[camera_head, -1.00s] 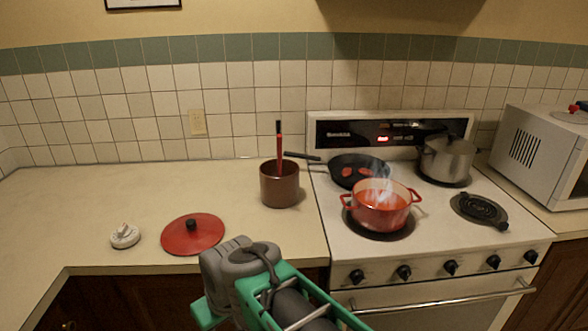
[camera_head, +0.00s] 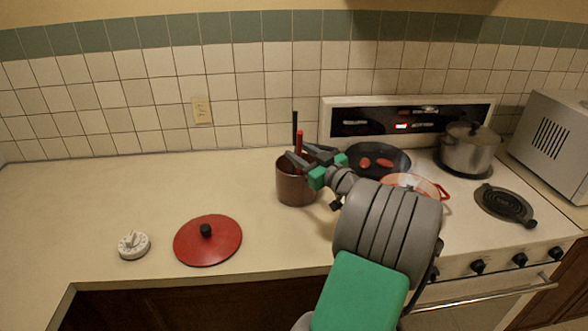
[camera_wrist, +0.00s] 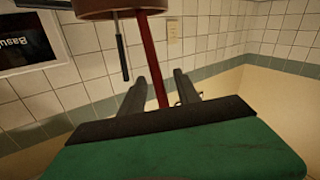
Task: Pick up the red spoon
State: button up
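The red spoon (camera_head: 299,141) stands upright in the brown pot (camera_head: 294,187) on the counter, left of the stove; the pot hides its lower end. A black-handled utensil (camera_head: 295,119) stands in the same pot. My gripper (camera_head: 301,152) is at the pot's rim, with its fingers apart on either side of the spoon's handle. In the wrist view, the red handle (camera_wrist: 152,50) runs down from the pot (camera_wrist: 122,8) to between the fingers (camera_wrist: 164,80). I cannot tell if a finger touches it. The black handle (camera_wrist: 122,52) is outside the fingers, to the left.
A red lid (camera_head: 208,240) and a white timer (camera_head: 134,244) lie on the counter to the left. A pan (camera_head: 375,160), a red pot (camera_head: 412,183) partly behind my arm, and a steel pot (camera_head: 469,151) are on the stove. The left counter is mostly free.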

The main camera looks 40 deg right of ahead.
jog(key=w, duration=0.1)
jog(key=w+d+p, duration=0.1)
jog(key=w, duration=0.1)
jog(key=shift+f, duration=0.1)
jog(key=shift+w, duration=0.3)
jog(key=shift+a, duration=0.1)
grip_shut()
